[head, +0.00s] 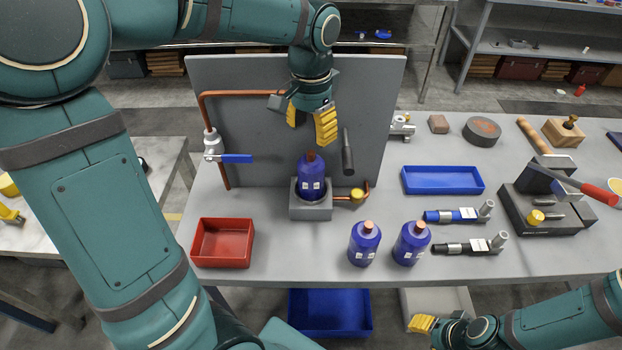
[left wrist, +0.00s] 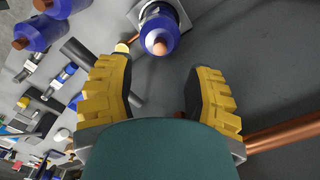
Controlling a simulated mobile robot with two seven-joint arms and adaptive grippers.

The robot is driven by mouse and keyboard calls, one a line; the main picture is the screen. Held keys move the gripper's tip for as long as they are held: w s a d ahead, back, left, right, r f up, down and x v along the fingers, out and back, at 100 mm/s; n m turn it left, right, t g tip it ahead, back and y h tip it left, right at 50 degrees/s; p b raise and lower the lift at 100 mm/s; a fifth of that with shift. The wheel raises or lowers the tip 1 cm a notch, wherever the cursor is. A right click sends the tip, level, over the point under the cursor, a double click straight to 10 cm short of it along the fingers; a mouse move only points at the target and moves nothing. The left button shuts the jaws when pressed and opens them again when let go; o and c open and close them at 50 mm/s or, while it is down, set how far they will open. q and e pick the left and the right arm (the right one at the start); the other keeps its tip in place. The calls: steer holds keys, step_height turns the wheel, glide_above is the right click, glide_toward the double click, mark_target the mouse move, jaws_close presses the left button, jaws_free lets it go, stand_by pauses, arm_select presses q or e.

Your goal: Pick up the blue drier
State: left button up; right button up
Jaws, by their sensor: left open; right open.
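A blue drier (head: 312,180) with a copper top stands upright in a grey block holder (head: 310,211) in front of the upright grey panel. It also shows in the left wrist view (left wrist: 158,32), just beyond the fingertips. Two more blue driers, one at left (head: 364,246) and one at right (head: 411,244), stand on the bench front. My left gripper (head: 311,122) is open and empty, above the drier in the holder, with its yellow fingers apart. My right gripper (head: 424,323) is low at the bottom right, off the bench's front edge, open and away from the driers.
A dark rod (head: 347,153) stands close to the right of the held drier. A copper pipe (head: 245,94) and a blue-handled valve (head: 235,158) are at left. A red tray (head: 223,243) and a blue tray (head: 443,180) lie on the bench.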

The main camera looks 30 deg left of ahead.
mark_target(311, 153)
arm_select(q)
steer(key=shift+f+b, duration=0.8)
steer(key=shift+f, duration=2.65)
steer(key=shift+o, duration=0.3)
jaws_close()
